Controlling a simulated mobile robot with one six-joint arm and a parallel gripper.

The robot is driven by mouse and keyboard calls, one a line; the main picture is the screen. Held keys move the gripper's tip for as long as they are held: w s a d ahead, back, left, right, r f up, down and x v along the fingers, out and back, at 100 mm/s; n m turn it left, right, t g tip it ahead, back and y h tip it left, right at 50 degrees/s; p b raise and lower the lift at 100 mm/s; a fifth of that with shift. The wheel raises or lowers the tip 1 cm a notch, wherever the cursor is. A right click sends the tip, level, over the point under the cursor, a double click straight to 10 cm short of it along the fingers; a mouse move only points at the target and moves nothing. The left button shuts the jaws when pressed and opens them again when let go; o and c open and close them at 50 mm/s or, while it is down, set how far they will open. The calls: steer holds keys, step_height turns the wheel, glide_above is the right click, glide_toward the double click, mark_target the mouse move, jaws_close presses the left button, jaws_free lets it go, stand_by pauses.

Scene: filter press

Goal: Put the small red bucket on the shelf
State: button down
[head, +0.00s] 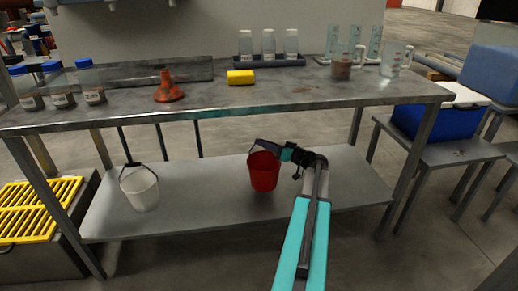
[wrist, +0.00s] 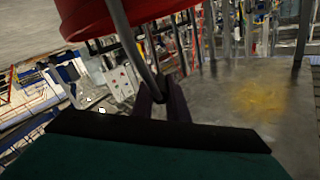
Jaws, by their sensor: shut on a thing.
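The small red bucket (head: 263,173) is upright in the head view, over the middle of the grey lower shelf (head: 210,205) of the metal table. I cannot tell whether its base touches the shelf or hangs just above it. My gripper (head: 279,150) is at the bucket's upper right, shut on its dark handle. In the wrist view, the bucket (wrist: 125,12) fills the top left, and its handle runs down to the dark fingers of my gripper (wrist: 162,105).
A white bucket (head: 140,188) stands on the shelf's left part. The tabletop (head: 225,97) above holds bottles, a red funnel (head: 168,88), a yellow sponge (head: 240,77) and glassware. The shelf is clear between the buckets. A table leg (head: 415,160) stands to the right.

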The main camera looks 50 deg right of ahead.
steer(key=w, duration=0.1)
steer(key=w+d, duration=0.1)
steer(key=w+d+b, duration=0.1)
steer(key=w, duration=0.1)
steer(key=shift+w+f, duration=0.1)
steer(key=shift+f, duration=0.1)
steer(key=shift+f+b, duration=0.75)
steer(key=shift+f, duration=1.2)
steer(key=c, duration=1.7)
jaws_free()
steer(key=shift+c, duration=0.2)
steer(key=shift+r, duration=0.3)
steer(key=s+d+p, duration=0.1)
steer(key=s+p, duration=0.1)
steer(key=s, duration=1)
steer(key=shift+p, duration=0.4)
